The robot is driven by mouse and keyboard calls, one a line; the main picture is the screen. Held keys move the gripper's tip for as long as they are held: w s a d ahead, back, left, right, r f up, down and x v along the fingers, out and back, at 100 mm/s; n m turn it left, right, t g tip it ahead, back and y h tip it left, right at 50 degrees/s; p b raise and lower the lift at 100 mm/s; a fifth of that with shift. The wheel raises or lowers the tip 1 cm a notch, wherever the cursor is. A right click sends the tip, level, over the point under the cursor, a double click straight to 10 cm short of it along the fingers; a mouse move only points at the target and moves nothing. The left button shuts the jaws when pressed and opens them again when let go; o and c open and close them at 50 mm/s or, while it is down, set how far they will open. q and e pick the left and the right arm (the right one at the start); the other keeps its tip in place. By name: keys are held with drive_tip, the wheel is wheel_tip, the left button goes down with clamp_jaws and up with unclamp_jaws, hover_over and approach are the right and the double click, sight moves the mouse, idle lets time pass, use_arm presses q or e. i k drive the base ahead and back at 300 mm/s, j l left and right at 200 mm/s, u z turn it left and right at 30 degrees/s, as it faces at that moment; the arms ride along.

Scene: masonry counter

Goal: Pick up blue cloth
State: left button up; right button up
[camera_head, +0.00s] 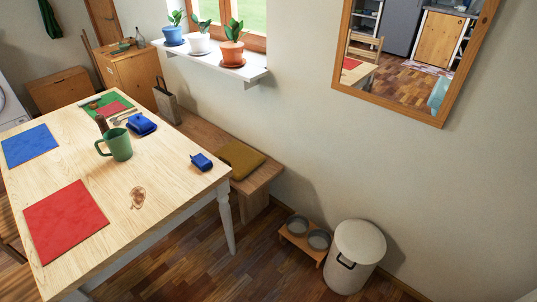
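Two small blue items lie on the wooden table (160,185). One blue item (141,124) is behind and right of the green mug; it looks folded or bulky. A smaller blue item (201,161) lies close to the table's right edge. They are too small to tell which one is the blue cloth. A flat blue placemat (30,146) lies at the table's left side. Neither of my grippers is in view.
A white bin (354,256) and pet bowls (319,240) stand right, on the floor.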

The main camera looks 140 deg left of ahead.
sight(200, 160)
drive_tip(key=k+u, duration=0.15)
drive_tip(key=u, duration=5.6)
drive_tip(key=i+l+u, duration=0.25)
drive_tip(key=l+u, duration=0.25)
drive_tip(key=i+l+u, duration=0.1)
drive_tip(key=l+u, duration=0.15)
drive_tip(key=l, duration=0.25)
